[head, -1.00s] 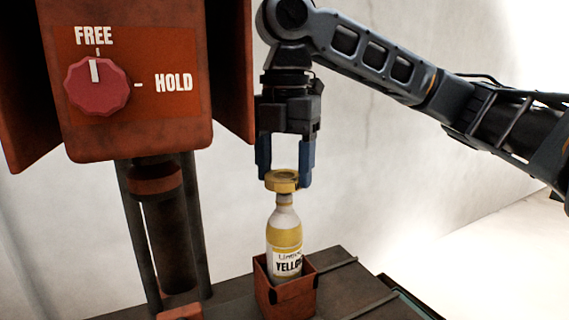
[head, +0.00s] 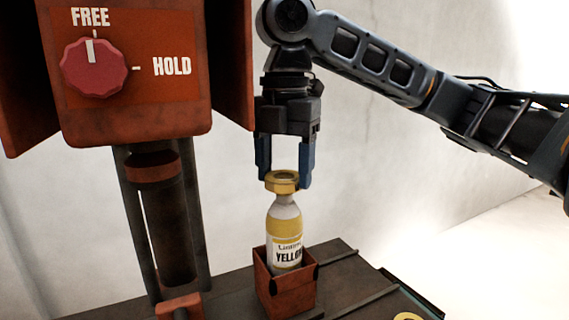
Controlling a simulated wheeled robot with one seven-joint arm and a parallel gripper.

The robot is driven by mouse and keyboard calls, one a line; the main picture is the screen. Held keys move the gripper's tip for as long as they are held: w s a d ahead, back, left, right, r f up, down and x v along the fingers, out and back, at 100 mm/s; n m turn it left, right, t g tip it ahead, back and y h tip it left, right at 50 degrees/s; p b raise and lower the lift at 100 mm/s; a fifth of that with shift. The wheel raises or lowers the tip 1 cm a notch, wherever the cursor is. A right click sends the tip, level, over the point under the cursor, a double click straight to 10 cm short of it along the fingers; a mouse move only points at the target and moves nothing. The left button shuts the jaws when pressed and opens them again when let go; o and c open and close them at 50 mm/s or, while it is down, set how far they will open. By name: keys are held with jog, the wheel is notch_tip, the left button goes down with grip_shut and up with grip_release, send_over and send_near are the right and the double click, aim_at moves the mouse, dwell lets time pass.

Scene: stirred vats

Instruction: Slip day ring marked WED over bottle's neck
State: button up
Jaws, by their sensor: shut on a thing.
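My gripper (head: 284,178) points down and is shut on a yellow ring (head: 282,187), one blue finger on each side of it. The ring is at the very top of the bottle (head: 284,228), in line with its neck. I cannot tell whether it is around the neck or just above the mouth, and no day marking on it can be read. The bottle is white and yellow with a label reading YELLOW, partly cut off. It stands upright in a square red-brown holder (head: 287,297), which hides its lower part.
A second yellow ring-like thing (head: 408,316) is cut off at the bottom edge, right. A rusty red control box (head: 140,119) with a FREE/HOLD knob (head: 94,67) stands left on dark posts. The knob points to FREE. The dark table (head: 345,262) has raised rails.

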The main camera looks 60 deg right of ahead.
aim_at(284, 187)
jog(key=shift+f+b, duration=0.9)
jog(key=shift+f, duration=0.9)
jog(key=o, duration=1.1)
jog(key=shift+r, duration=0.1)
notch_tip(284, 187, up, 8)
jog(key=shift+f+p, duration=0.15)
jog(key=shift+p, duration=0.55)
